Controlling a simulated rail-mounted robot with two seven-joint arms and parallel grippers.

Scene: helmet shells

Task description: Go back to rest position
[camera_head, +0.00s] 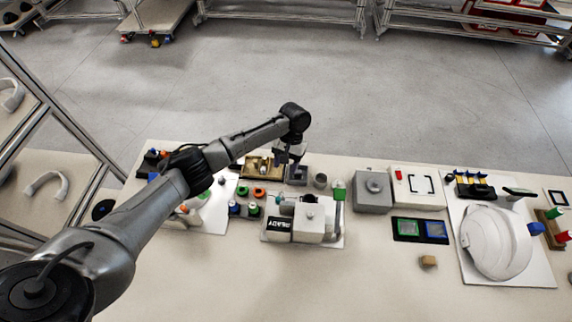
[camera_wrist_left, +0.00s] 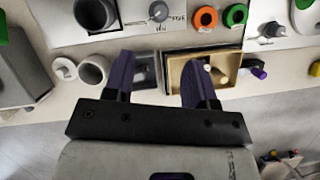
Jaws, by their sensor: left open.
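My left arm comes in from the left in the head view and reaches over the far side of the table. Its gripper (camera_head: 284,158) points down near a grey block and a tan tray (camera_head: 256,172). In the left wrist view the two dark purple fingers (camera_wrist_left: 158,72) stand apart with nothing held between them. Below them are the grey block (camera_wrist_left: 145,72) and the tan tray (camera_wrist_left: 230,76), which holds small pieces. One finger covers part of the tray; I cannot tell the exact height above it. My right gripper is in neither view.
A white fixture (camera_head: 308,218) stands near the table's middle, with green and orange rings (camera_head: 259,192) beside it. A grey box (camera_head: 373,192) and a white helmet shell (camera_head: 494,243) are to the right. The table's (camera_head: 200,285) front is mostly clear. A metal rack stands at left.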

